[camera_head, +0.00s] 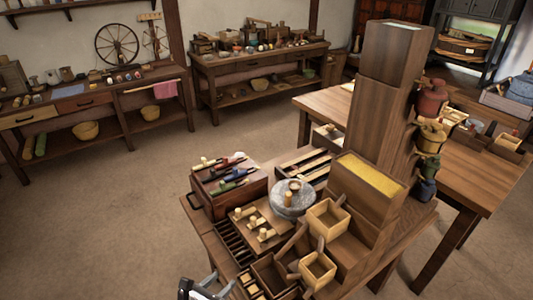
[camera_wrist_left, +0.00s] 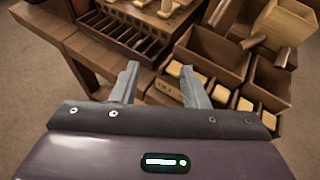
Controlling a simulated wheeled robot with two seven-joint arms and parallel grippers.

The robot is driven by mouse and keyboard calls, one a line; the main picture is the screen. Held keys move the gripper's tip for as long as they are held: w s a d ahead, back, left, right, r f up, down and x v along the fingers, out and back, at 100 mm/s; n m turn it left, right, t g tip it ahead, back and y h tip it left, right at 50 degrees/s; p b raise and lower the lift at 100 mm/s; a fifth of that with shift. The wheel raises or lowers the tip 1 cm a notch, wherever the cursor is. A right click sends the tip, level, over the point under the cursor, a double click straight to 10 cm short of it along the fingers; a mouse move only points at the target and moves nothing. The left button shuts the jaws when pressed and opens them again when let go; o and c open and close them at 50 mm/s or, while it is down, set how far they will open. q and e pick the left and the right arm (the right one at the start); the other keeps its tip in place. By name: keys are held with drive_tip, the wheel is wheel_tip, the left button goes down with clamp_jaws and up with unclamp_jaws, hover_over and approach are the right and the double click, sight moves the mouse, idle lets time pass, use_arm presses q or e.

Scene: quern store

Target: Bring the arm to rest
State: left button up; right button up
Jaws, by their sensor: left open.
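My left gripper (camera_head: 203,287) shows at the bottom edge of the head view, near the front left corner of the wooden table (camera_head: 200,225). In the left wrist view the left gripper (camera_wrist_left: 160,85) has its two grey fingers apart with nothing between them. The fingers point toward the table's front edge, beside a slotted rack (camera_wrist_left: 125,33) and small wooden blocks (camera_wrist_left: 167,86). I cannot tell how far above the table they are. My right gripper is in neither view.
The table carries a box of tools (camera_head: 228,182), a round grey quern stone (camera_head: 292,198), open wooden boxes (camera_head: 327,218) and a tall wooden tower (camera_head: 380,120). A second table (camera_head: 450,165) stands behind at right. The floor at left (camera_head: 100,220) is clear.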

use_arm(q)
drive_tip(key=a+f+n+g+y, duration=0.1)
drive_tip(key=a+f+n+y, duration=0.1)
drive_tip(key=a+f+n, duration=0.5)
drive_tip(key=a+f+n+g+y, duration=0.1)
drive_tip(key=a+f+n+y, duration=0.2)
drive_tip(key=f+n, duration=0.65)
drive_tip(key=s+a+f+n+g+y, duration=0.1)
drive_tip(key=s+a+f+n+g, duration=0.15)
drive_tip(key=s+f+n, duration=0.6)
drive_tip(key=s+f+n+g, duration=0.2)
drive_tip(key=s+f+n, duration=0.2)
drive_tip(key=s, duration=0.5)
drive_tip(key=s+d+f+n+g, duration=0.1)
drive_tip(key=s+f+n, duration=0.4)
drive_tip(key=s, duration=0.5)
drive_tip(key=s+d+f+n+g, duration=0.1)
drive_tip(key=s+f+n+g, duration=0.2)
drive_tip(key=s, duration=0.6)
drive_tip(key=shift+s+d+f+n, duration=0.15)
drive_tip(key=shift+s+f+n, duration=0.15)
drive_tip(key=shift+f+n, duration=0.45)
drive_tip(key=shift+w, duration=0.1)
